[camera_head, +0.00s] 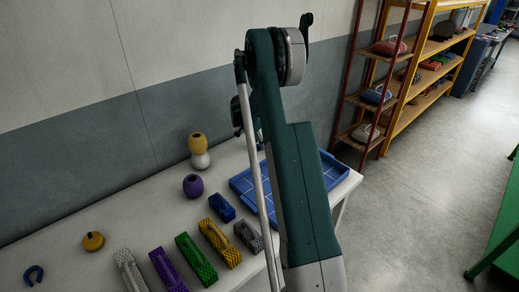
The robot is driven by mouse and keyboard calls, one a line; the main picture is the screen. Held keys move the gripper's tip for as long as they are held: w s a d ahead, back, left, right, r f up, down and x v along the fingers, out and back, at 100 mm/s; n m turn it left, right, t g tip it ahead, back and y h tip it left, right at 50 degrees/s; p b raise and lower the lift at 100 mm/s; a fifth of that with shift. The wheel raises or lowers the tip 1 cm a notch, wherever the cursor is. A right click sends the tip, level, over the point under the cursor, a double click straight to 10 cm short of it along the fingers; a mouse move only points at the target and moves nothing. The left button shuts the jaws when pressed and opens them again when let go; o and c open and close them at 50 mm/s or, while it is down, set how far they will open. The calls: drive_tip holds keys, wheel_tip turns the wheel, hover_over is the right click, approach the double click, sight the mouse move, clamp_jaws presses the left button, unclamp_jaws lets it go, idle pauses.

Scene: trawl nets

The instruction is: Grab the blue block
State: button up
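The blue block (222,207) lies on the pale table (140,218), just left of the blue tray. It is small, dark blue and roughly box-shaped, and nothing covers it. My arm rises in front of the table to the right of the block. I cannot make out my gripper's fingers; dark parts of my arm show behind the upper link, above the tray, partly hidden.
The blue tray (241,184) is partly hidden by my arm. Near the block lie yellow (220,242), grey (248,236), green (196,259) and purple (168,270) net-like pieces. A purple round pot (193,186) and a yellow-and-white stacked piece (198,151) stand behind. Shelves (421,62) stand right.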

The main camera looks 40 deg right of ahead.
drive_tip(key=shift+f, duration=0.1)
idle(0.5)
drive_tip(key=c, duration=0.9)
drive_tip(key=shift+c, duration=0.2)
wheel_tip(320, 180, up, 10)
drive_tip(key=p, duration=0.1)
drive_tip(key=shift+p, duration=0.35)
